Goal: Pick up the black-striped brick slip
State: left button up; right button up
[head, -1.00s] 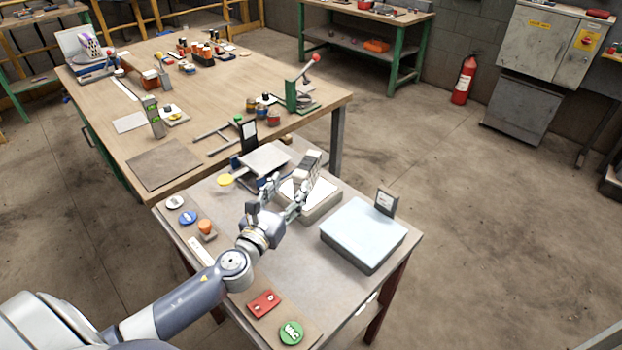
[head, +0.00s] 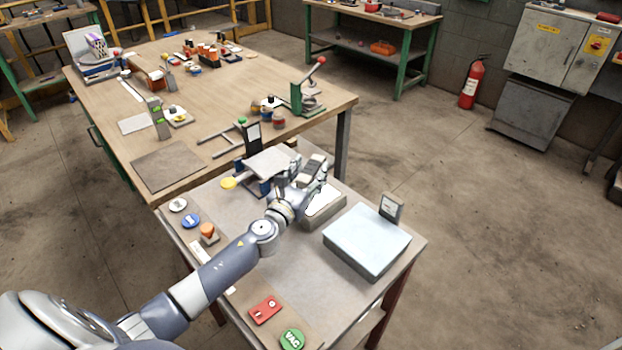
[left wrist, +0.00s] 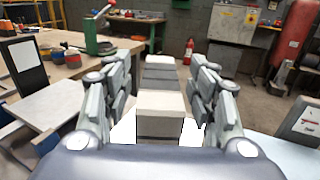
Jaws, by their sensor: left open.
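A pale brick slip with dark bands (head: 312,168) stands over a low white-topped block (head: 326,206) on the near table. In the left wrist view the striped slip (left wrist: 160,103) lies between the two fingers, pale at its near end with dark grey bands behind. My left gripper (head: 309,186) is at the slip in the head view, partly covering it. In the left wrist view the left gripper (left wrist: 163,90) is open, with one finger on each side of the slip. I cannot tell whether the fingers touch it. My right gripper is not in view.
A wide pale-blue-topped block (head: 366,240) with an upright tag (head: 391,207) is to the right. A tilted grey plate (head: 270,163) stands to the left. The table's middle front is clear.

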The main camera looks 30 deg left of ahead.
pick_arm(q)
jog(key=shift+w+f, duration=0.1)
jog(key=shift+w, duration=0.65)
grip_shut()
